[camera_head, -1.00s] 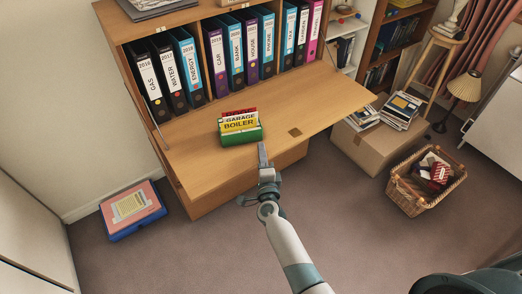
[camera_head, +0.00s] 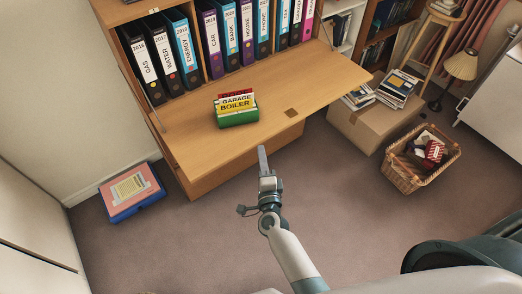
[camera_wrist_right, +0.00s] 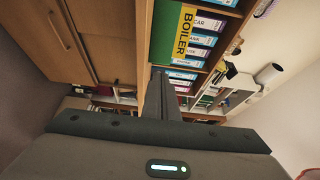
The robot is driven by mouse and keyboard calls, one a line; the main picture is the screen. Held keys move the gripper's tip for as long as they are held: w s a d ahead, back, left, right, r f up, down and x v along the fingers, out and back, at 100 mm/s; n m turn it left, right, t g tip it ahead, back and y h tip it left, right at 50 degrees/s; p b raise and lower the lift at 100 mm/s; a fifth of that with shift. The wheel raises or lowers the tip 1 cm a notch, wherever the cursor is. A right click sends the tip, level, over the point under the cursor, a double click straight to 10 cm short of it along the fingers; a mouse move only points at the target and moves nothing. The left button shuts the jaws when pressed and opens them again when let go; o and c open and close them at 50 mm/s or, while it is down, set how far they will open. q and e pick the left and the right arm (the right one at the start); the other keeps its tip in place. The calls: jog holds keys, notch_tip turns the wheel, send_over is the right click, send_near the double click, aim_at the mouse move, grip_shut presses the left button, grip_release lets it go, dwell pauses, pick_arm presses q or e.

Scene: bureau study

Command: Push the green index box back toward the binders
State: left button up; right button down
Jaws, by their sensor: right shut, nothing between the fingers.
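My right gripper (camera_head: 263,158) is shut and empty, just in front of the desk's front edge, apart from the box. In the right wrist view, the shut fingers (camera_wrist_right: 160,98) point toward the green box (camera_wrist_right: 166,32), with the binders beyond. My left gripper is not in view.
A cardboard box (camera_head: 368,127) with books on it stands right of the bureau. A wicker basket (camera_head: 402,180) is on the floor at right. A pink and blue box file (camera_head: 131,192) lies on the floor at left. The desk around the index box is mostly clear.

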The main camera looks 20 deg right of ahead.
jog(key=s+f+n+g+y, duration=0.25)
jog(key=s+f+n, duration=0.35)
jog(key=f, duration=0.6)
jog(key=s+a+f+n+g+y+b, duration=0.1)
jog(key=s+f+n+g, duration=0.2)
jog(key=s+f, duration=0.65)
jog(key=s+f+n+g+y, duration=0.1)
jog(key=s+f+n+g, duration=0.3)
jog(key=f, duration=0.9)
jog(key=s+d+f+n+g, duration=0.2)
jog(key=s+f, duration=0.3)
jog(key=s, duration=0.6)
jog(key=s+d+f+n+g+h+b, duration=0.1)
jog(key=s+d+f+n+g, duration=0.2)
jog(key=s, duration=0.7)
jog(key=s+d+f+n+g+h, duration=0.1)
jog(key=s+d+f+n, duration=0.3)
jog(key=s, duration=0.7)
notch_tip(320, 180, down, 4)
jog(key=shift+s+d+r+g, duration=0.3)
jog(key=shift+d+g, duration=0.35)
jog(key=shift+d, duration=0.45)
